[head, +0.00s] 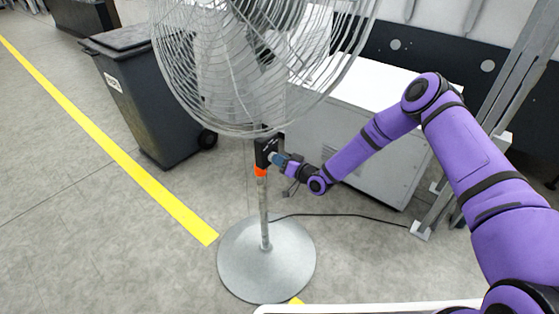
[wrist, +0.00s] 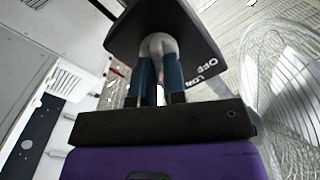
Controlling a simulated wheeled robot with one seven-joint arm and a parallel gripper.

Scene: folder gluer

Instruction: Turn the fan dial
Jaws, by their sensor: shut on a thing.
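The pedestal fan (head: 258,75) stands on a round grey base (head: 266,262), with a large wire cage on top. Its black control box (head: 266,149) sits on the pole just below the cage, above an orange collar. My gripper (head: 276,159) reaches the box from the right. In the wrist view my gripper (wrist: 159,75) has its two blue fingers shut on the light grey dial (wrist: 158,44) on the box's face. The control box (wrist: 185,35) shows white lettering, "OFF" and "LOW", to the right of the dial. The fingers cover part of the dial.
A dark wheeled bin (head: 150,100) stands left of the fan. A white cabinet (head: 350,130) is behind my gripper. A black cable runs right from the pole across the floor. The yellow floor line (head: 120,155) passes left of the base. Open floor lies at the left.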

